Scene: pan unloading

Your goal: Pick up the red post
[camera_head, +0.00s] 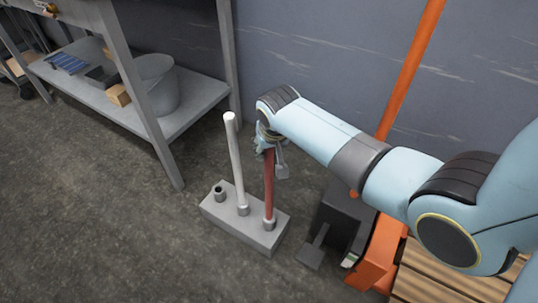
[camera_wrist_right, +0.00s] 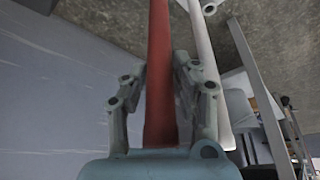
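The red post (camera_head: 269,186) stands upright in a socket at the right end of a grey base block (camera_head: 220,221). My right gripper (camera_head: 271,160) is at the top of the red post, pointing down. In the right wrist view the post (camera_wrist_right: 161,75) runs between the two fingers of this gripper (camera_wrist_right: 160,62). The fingertips lie close to its sides. In the head view a narrow gap shows between the post and one finger. I cannot tell whether the fingers touch it. My left gripper is not in view.
A white post (camera_head: 235,165) stands just left of the red one. An empty socket (camera_head: 219,193) is at the block's left end. A metal shelf (camera_head: 205,92) with a grey bucket (camera_head: 158,84) stands at the back left. An orange and black machine (camera_head: 345,215) is close on the right.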

